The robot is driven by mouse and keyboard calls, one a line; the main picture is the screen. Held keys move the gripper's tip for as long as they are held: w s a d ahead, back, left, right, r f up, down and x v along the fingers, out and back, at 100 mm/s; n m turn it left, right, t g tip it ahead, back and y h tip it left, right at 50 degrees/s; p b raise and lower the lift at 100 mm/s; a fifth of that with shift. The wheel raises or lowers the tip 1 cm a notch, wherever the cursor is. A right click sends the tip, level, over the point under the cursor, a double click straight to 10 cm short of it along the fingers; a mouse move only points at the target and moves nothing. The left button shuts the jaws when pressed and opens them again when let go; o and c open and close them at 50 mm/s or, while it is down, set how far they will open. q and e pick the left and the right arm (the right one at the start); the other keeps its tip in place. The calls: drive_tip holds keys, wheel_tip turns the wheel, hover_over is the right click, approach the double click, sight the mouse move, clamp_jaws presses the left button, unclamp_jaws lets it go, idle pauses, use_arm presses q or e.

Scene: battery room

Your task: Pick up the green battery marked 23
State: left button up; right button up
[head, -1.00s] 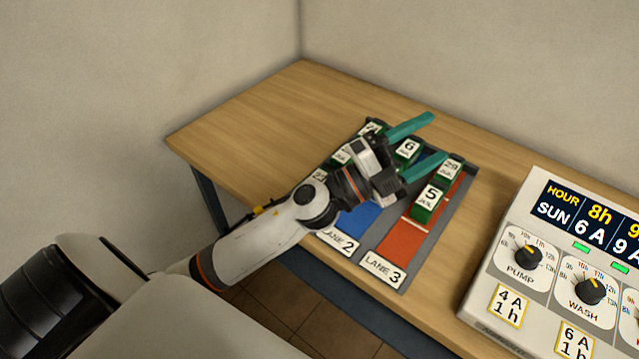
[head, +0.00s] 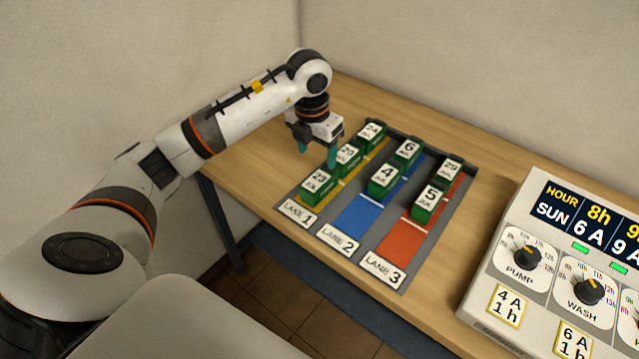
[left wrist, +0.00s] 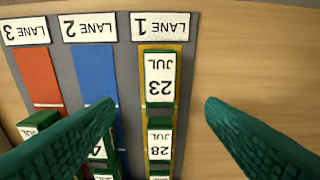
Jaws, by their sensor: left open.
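The green battery marked 23 JUL (head: 318,184) stands at the front of the yellow lane 1, nearest the LANE 1 label. In the left wrist view the same battery (left wrist: 160,78) shows upside down, between and beyond the fingertips. My left gripper (head: 318,156) is open and empty, pointing down just above and behind that battery in the head view. Its two teal fingers (left wrist: 160,106) spread wide on either side of lane 1 in the left wrist view. They do not appear to touch the battery. My right gripper is not in view.
Two more green batteries stand behind it in lane 1, the nearer one (head: 347,157) close by. Blue lane 2 holds batteries 6 and 4 (head: 383,178); red lane 3 holds 29 and 5 (head: 427,202). A control panel (head: 560,262) stands at right. The table's left part is bare.

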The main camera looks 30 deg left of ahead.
sight(319, 178)
use_arm(q)
drive_tip(key=f, duration=0.3)
drive_tip(key=f+p, duration=0.1)
drive_tip(key=f, duration=0.1)
drive_tip(key=shift+w+d, duration=0.1)
drive_tip(key=shift+w, duration=0.15)
wheel_tip(319, 178, down, 5)
drive_tip(key=shift+w+r+p, duration=0.1)
drive_tip(key=shift+w+p, duration=0.05)
drive_tip(key=shift+p, duration=0.85)
drive_tip(key=shift+w+f, duration=0.1)
drive_tip(key=shift+f, duration=0.3)
drive_tip(key=shift+c, duration=0.5)
drive_tip(key=shift+r, duration=0.1)
clamp_jaws()
